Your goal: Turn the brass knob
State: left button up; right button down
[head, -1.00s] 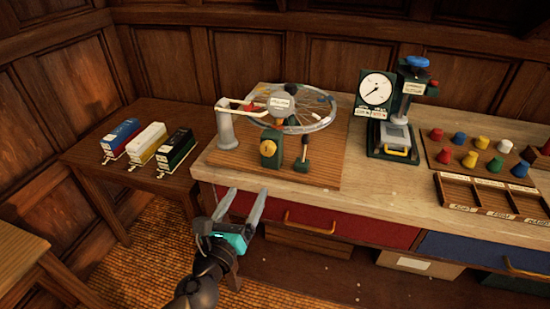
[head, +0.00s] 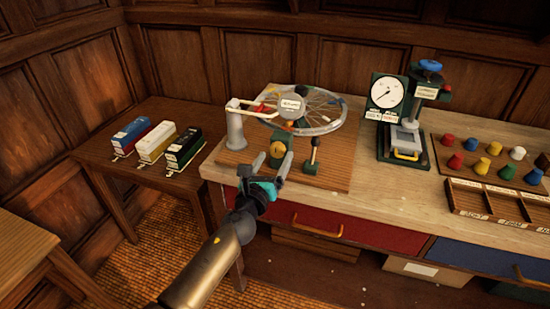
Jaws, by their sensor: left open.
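The brass knob (head: 277,149) is a round yellow disc on the front of a dark green block, part of the wheel device on a wooden board (head: 330,175). My left gripper (head: 264,162) is open and empty, just in front of the knob and at the near edge of the board. Its two fingers point toward the device, and the right finger overlaps the knob's lower right in the picture. I cannot tell whether either finger touches it. My right gripper is out of view.
A spoked wheel (head: 318,112) and a grey post (head: 235,130) stand around the knob. A dial gauge press (head: 405,120) and coloured pegs (head: 472,144) are to the right. Three small boxes (head: 157,141) sit on the left side table. A red drawer (head: 350,228) lies below the worktop.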

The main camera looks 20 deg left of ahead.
pick_arm(q)
jog(key=shift+w, duration=0.7)
grip_shut()
dwell(0.3)
